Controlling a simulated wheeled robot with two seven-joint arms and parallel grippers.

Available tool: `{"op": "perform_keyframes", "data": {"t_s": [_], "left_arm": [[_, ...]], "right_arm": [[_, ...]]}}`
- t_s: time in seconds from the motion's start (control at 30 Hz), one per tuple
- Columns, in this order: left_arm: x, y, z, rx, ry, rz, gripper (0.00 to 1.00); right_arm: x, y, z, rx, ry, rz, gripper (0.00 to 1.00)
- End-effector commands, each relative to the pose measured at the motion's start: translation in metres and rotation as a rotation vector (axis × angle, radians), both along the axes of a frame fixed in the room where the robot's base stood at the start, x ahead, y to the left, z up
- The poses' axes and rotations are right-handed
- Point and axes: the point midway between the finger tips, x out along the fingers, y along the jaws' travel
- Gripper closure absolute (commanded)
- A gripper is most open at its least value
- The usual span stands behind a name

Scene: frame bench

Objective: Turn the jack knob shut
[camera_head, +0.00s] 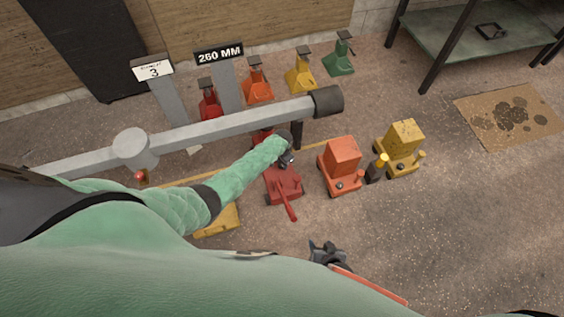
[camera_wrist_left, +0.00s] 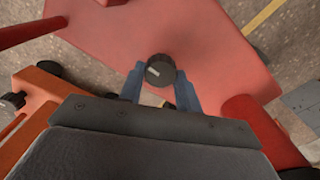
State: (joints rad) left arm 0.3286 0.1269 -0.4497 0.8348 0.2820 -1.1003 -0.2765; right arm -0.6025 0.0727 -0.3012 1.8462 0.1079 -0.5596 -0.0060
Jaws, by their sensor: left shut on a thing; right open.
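The red jack (camera_head: 284,187) stands on the floor below the grey beam, with its red handle (camera_head: 291,212) pointing toward me. Its black knob (camera_wrist_left: 160,70) with a pale mark shows in the left wrist view, against the red body (camera_wrist_left: 205,35). My left gripper (camera_head: 287,158) is at the far part of the jack. In the left wrist view its two blue-grey fingers (camera_wrist_left: 160,86) are shut on the knob, one on each side. In the head view the gripper mostly hides the knob. My right gripper (camera_head: 327,252) is open and empty, nearer to me.
The beam (camera_head: 220,126) crosses behind my left gripper. Several coloured stands line the back. Floor at the lower right is clear.

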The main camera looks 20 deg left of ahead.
Motion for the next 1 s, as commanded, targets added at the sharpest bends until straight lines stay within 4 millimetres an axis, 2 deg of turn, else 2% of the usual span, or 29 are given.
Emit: {"op": "perform_keyframes", "data": {"t_s": [0.27,0.3,0.4,0.73,0.87,1.0], "left_arm": [[0.000,0.000,0.000,0.001,-0.001,-0.001,0.89],[0.000,0.000,0.000,0.001,-0.001,-0.001,0.62],[0.000,0.000,0.000,0.000,0.000,-0.001,0.45],[0.000,0.000,0.003,-0.001,-0.001,0.000,0.45],[0.001,0.000,0.016,0.000,-0.002,0.000,0.45],[0.000,0.000,0.037,-0.001,-0.002,-0.001,0.45]], "right_arm": [[0.001,0.000,0.000,0.001,-0.002,0.000,0.48],[0.001,0.000,0.001,0.001,-0.002,0.000,0.48],[0.001,0.000,0.001,0.001,-0.002,0.000,0.48],[0.000,0.000,0.001,0.000,-0.001,0.000,0.48],[-0.001,0.000,0.005,0.000,0.001,0.000,0.48],[-0.003,0.000,0.009,-0.001,0.008,0.002,0.48]]}}
